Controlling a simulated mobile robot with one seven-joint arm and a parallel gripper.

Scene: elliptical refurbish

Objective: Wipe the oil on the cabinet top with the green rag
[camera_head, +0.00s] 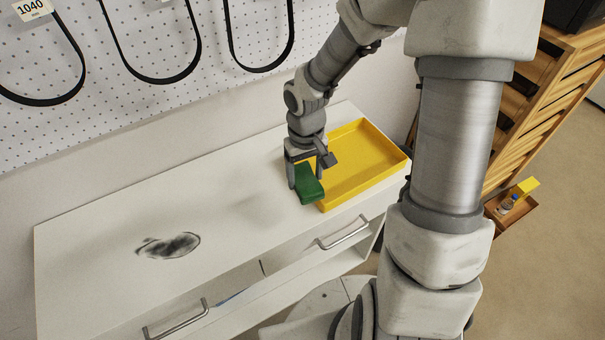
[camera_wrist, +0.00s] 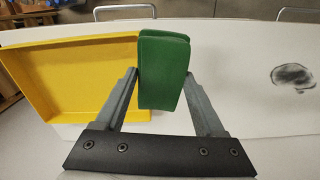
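The green rag (camera_head: 309,190) is a thick folded block. My gripper (camera_head: 306,176) has its two fingers against opposite sides of the rag. The wrist view shows the rag (camera_wrist: 163,75) between the fingertips of my gripper (camera_wrist: 162,80). The rag is held by the left front corner of the yellow tray, seemingly a little above the white cabinet top (camera_head: 110,215). The oil (camera_head: 168,245) is a dark smeared patch on the left part of the cabinet top. It also shows at the right in the wrist view (camera_wrist: 292,77).
The empty yellow tray (camera_head: 360,165) sits on the right end of the cabinet top. The top between rag and oil is clear. A pegboard with hanging black belts (camera_head: 160,75) is behind. Drawer handles (camera_head: 343,233) stick out in front.

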